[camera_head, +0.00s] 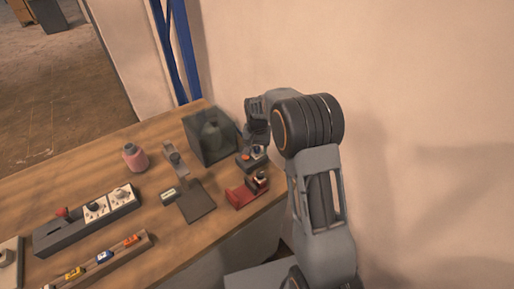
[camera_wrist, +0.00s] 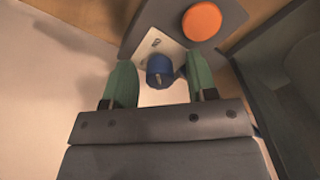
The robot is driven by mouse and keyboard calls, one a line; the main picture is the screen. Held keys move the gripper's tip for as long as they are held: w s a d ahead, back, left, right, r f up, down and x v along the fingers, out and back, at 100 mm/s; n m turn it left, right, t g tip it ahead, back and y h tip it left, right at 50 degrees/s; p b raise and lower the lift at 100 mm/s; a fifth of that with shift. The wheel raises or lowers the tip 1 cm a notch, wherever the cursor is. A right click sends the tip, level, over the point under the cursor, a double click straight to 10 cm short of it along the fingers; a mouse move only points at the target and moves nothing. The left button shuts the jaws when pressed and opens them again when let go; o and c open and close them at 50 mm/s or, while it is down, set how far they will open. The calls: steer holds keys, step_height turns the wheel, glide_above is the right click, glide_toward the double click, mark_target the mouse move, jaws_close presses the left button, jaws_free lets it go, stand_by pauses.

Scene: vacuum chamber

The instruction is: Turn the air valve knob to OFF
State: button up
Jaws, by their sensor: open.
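The blue knob (camera_wrist: 160,72) stands on a pale plate (camera_wrist: 146,46) of a grey control box, which also shows in the head view (camera_head: 251,160). Small marks on the plate are too small to read, so I cannot tell the knob's setting. My gripper (camera_wrist: 158,63) is open, with one green finger on each side of the knob. Gaps show between the fingers and the knob in the wrist view; contact is not visible. In the head view my gripper is above the box, partly hidden by my arm.
A round orange button (camera_wrist: 201,21) sits beside the knob on the same box. A transparent dark chamber (camera_head: 211,138) stands left of the box, and a red device (camera_head: 241,194) sits in front. A pink bottle (camera_head: 134,157) and switch panel (camera_head: 88,219) are farther left. A wall rises behind.

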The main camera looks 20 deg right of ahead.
steer(key=c, duration=0.9)
steer(key=shift+n, duration=0.3)
steer(key=n, duration=0.3)
steer(key=shift+n, duration=0.4)
steer(key=n, duration=0.4)
steer(key=shift+n+b, duration=0.3)
steer(key=shift+b, duration=0.05)
steer(key=n, duration=0.4)
steer(key=shift+n, duration=2.7)
